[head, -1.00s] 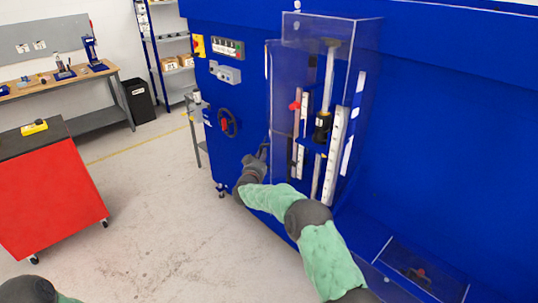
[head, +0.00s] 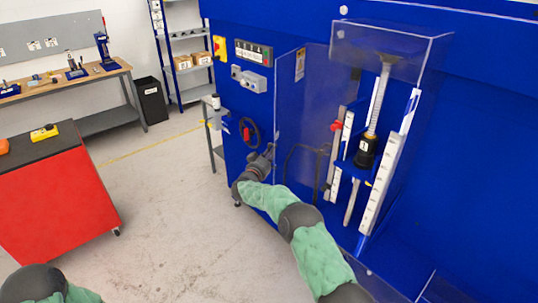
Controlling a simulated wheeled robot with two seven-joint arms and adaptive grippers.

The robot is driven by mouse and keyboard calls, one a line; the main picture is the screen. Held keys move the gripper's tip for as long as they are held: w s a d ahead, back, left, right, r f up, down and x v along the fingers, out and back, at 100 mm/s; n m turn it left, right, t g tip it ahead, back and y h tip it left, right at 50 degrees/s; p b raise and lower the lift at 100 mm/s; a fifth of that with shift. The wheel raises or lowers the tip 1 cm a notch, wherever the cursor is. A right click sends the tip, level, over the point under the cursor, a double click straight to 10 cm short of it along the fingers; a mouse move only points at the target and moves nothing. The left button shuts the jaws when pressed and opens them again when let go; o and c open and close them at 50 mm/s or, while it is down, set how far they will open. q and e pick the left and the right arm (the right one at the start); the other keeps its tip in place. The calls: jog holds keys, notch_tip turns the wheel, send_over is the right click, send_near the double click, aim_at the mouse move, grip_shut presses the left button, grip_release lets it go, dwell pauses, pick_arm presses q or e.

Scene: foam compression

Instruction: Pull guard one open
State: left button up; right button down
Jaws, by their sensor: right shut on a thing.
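Guard one, a clear panel (head: 303,120) on the blue machine (head: 470,150), stands swung outward on its left side, in front of the press column. My right gripper (head: 270,152) is at the panel's outer left edge, shut on the guard; its fingertips are small and partly hidden. Inside the enclosure are a black cylinder (head: 367,150) on a rod, a white scale strip (head: 385,185) and a red knob (head: 337,125). Only part of my left arm shows at the bottom left; its gripper is out of view.
A red cabinet (head: 55,200) stands at the left. A workbench (head: 110,75) and shelves (head: 180,50) are behind. The floor between is clear.

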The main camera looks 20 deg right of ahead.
jog(key=shift+w+a+f, duration=0.1)
jog(key=shift+w+f, duration=0.05)
jog(key=shift+w, duration=0.05)
jog(key=c, duration=1.4)
grip_release()
jog(key=shift+c, duration=0.2)
jog(key=v, duration=1.2)
